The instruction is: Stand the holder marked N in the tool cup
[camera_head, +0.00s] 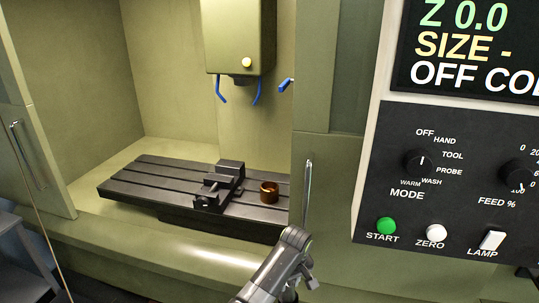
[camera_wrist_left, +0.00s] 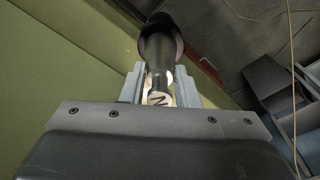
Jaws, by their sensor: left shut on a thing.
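The holder marked N (camera_wrist_left: 157,75) is a dark cylinder with a wide black collar. A pale round end with the letter N faces the camera in the left wrist view. My left gripper (camera_wrist_left: 160,84) is shut on it, with one grey finger on each side. In the head view my left arm's grey end shows at the bottom centre, in front of the machine; the holder cannot be made out there. A small brown round cup (camera_head: 269,188) stands on the machine's table, beside the vise. I cannot tell whether it is the tool cup. My right gripper is not in view.
The black slotted table (camera_head: 150,184) carries a dark vise (camera_head: 218,185). The spindle head (camera_head: 240,38) with blue nozzles hangs above. A green door panel (camera_head: 312,185) with a handle borders the opening on the right. The control panel (camera_head: 450,175) stands at far right.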

